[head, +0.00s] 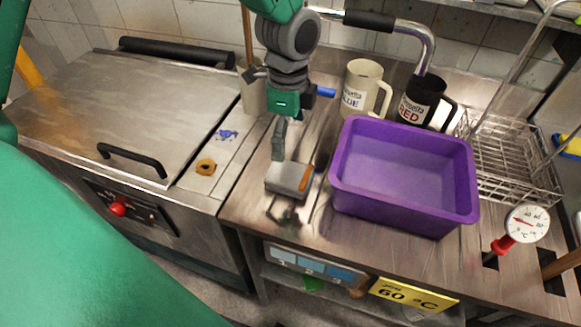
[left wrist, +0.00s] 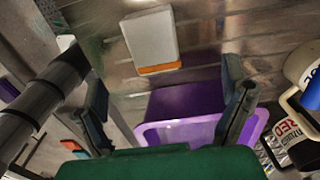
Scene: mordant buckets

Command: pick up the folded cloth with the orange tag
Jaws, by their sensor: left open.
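The folded cloth (head: 288,178) is a flat grey block with an orange tag along one side. It lies on the steel counter, just left of the purple tub. It also shows in the left wrist view as a pale folded cloth (left wrist: 150,36) with its orange edge toward the tub. My left gripper (head: 280,148) comes down from the top, just behind and over the cloth. In the left wrist view my left gripper (left wrist: 165,78) has its fingers wide apart, with nothing between them; the cloth is ahead of the tips. My right gripper is not in view.
The purple tub (head: 405,214) stands close right of the cloth. A white mug (head: 360,88) and a black mug (head: 419,103) stand behind it. A wire rack (head: 515,160) and a dial thermometer (head: 526,224) are at right. A lidded steel unit (head: 140,100) is at left.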

